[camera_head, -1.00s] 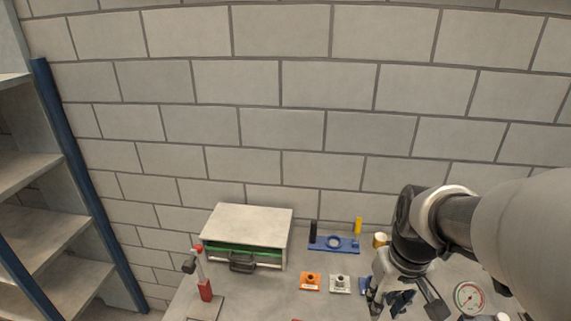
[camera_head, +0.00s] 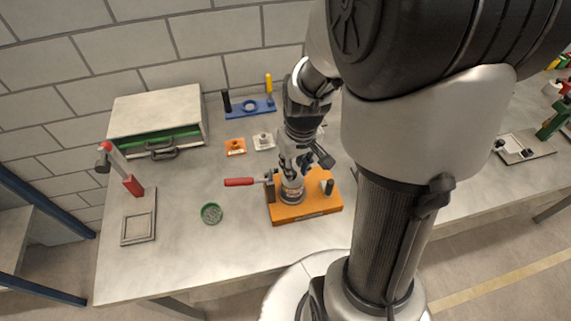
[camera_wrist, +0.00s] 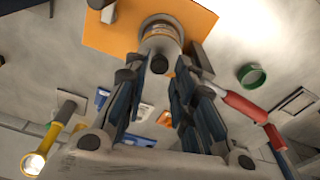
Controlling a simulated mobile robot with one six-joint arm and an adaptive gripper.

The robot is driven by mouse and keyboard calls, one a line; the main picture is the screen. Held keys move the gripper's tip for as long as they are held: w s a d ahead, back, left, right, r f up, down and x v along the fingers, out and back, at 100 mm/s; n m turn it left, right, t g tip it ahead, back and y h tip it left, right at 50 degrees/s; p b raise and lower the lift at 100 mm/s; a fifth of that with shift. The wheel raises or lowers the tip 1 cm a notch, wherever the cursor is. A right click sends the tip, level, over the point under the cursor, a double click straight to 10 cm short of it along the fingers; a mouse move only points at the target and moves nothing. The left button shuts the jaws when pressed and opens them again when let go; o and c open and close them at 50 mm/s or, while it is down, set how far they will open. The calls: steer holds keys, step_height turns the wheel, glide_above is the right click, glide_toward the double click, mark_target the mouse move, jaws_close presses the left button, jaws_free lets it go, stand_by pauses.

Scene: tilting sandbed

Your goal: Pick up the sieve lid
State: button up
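A round, silvery metal canister (camera_head: 292,190) stands on an orange base (camera_head: 306,211) on the table. The canister's round top, likely the sieve lid, also shows in the wrist view (camera_wrist: 159,28), just beyond my fingertips. My gripper (camera_head: 292,170) is directly above the canister and points down at it. I cannot tell whether a fingertip touches the canister. A small green-rimmed round dish (camera_head: 211,213) lies apart on the table to the left, perhaps the sieve.
A red-handled clamp (camera_head: 240,182) reaches left from the orange base, and a dark knob (camera_head: 329,186) stands at its right. A grey box (camera_head: 156,112), a blue rack (camera_head: 249,107), small orange and white blocks, and a red-handled lever (camera_head: 126,172) stand farther off.

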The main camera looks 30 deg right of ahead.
steer(key=f, duration=0.3)
steer(key=shift+w+f+b, duration=0.2)
steer(key=shift+w+b, duration=0.15)
steer(key=shift+w, duration=0.05)
jaws_close()
steer(key=shift+r, duration=0.1)
